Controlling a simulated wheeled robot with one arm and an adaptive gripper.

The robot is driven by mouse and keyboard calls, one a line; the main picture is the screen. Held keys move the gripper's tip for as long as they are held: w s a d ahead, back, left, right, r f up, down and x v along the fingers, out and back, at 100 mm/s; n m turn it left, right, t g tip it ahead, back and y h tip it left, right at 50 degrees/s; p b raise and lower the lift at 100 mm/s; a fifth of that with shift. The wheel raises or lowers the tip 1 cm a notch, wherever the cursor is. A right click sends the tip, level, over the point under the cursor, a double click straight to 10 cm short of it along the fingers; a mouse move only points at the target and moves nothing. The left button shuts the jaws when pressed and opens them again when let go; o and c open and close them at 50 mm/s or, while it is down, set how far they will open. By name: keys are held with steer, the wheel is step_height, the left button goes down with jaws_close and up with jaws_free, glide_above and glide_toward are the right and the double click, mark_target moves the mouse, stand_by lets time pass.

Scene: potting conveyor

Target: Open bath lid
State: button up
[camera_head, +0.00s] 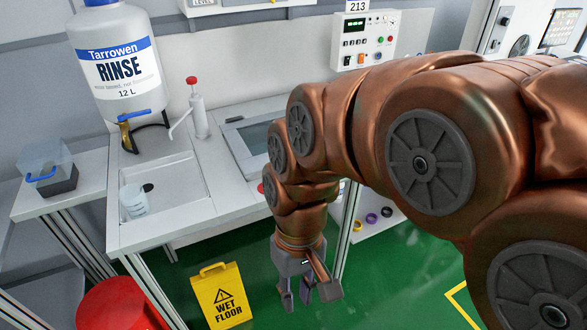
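A flat grey-green panel in a pale frame, which looks like the bath lid (258,139), lies level in the white bench top, left of my arm. My gripper (308,296) hangs pointing down in front of the bench, over the green floor, below and to the right of the panel. Its fingers are apart, nothing shows between them, and it does not touch the panel.
A sink (165,188) with a white cup (134,200) is left of the panel. A rinse jug (115,65) and a red-topped dispenser (198,112) stand behind. A yellow wet-floor sign (222,297) and a red bin (115,305) stand in front. A control box (364,40) hangs behind.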

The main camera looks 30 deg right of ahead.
steer(key=w+a+f+m+t+y+b, duration=0.1)
steer(key=w+f+y+b, duration=0.15)
steer(key=w, duration=0.35)
steer(key=w+a+f+m+y+b, duration=0.1)
steer(key=w+m+y+b, duration=0.15)
steer(key=w, duration=0.35)
steer(key=w+d+f+m+t+y+b, duration=0.2)
steer(key=w+d+t+y+b, duration=0.25)
steer(key=w+d, duration=0.5)
steer(key=w+d+f+m+t+b, duration=0.1)
steer(key=w+d+m+t+b, duration=0.3)
steer(key=d, duration=0.8)
steer(key=w+d+f+m+t+b, duration=0.15)
steer(key=w+d+t, duration=0.35)
steer(key=d, duration=0.7)
steer(key=shift+x, duration=3.6)
steer(key=shift+a+f, duration=0.1)
steer(key=shift+c, duration=0.2)
jaws_close()
